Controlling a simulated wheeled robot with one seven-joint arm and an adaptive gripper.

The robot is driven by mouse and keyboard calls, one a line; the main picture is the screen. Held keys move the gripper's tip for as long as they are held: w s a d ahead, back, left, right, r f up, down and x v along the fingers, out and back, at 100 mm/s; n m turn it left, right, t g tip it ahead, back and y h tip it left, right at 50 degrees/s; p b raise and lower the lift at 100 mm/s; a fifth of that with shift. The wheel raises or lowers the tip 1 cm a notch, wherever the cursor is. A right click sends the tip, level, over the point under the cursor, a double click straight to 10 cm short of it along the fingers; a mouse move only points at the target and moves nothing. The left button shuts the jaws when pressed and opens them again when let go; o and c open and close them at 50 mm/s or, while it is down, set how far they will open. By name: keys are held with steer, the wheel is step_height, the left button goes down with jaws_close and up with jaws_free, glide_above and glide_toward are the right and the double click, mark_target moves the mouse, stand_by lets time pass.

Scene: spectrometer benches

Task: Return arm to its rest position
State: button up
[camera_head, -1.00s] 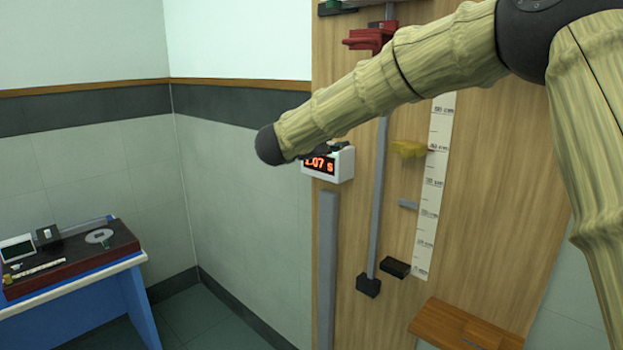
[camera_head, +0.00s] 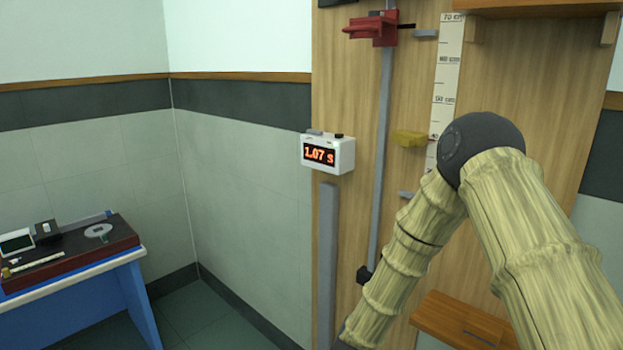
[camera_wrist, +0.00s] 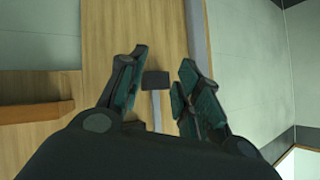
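My gripper (camera_wrist: 160,82) shows in the wrist view with its two dark green fingers spread apart, and nothing is between them. Beyond the fingers is a dark block (camera_wrist: 156,80) at the end of a grey rod, in front of the wooden board (camera_wrist: 115,35). In the head view my arm is bent at a dark elbow joint, with the forearm slanting down to the lower left. The gripper itself is out of that view, below the bottom edge.
A white timer (camera_head: 328,153) reading 1.07 s is on the board's left edge. A blue bench (camera_head: 95,300) stands at left; floor between is clear.

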steer(key=s+d+f+n+g+y+b, duration=0.1)
steer(key=s+d+f+n+g, duration=0.15)
steer(key=s+f, duration=0.8)
steer(key=s+d+f+n+g+y, duration=0.1)
steer(key=s+d+f+n+g, duration=0.15)
steer(key=s+f, duration=0.8)
steer(key=s+d+f+g, duration=0.1)
steer(key=s+d+g, duration=0.1)
steer(key=s, duration=1.1)
steer(key=s+d+n+g+b, duration=0.1)
steer(key=s+d+g, duration=0.2)
steer(key=s, duration=1)
steer(key=shift+f+g, duration=0.4)
steer(key=shift+g, duration=0.1)
steer(key=shift+d, duration=0.1)
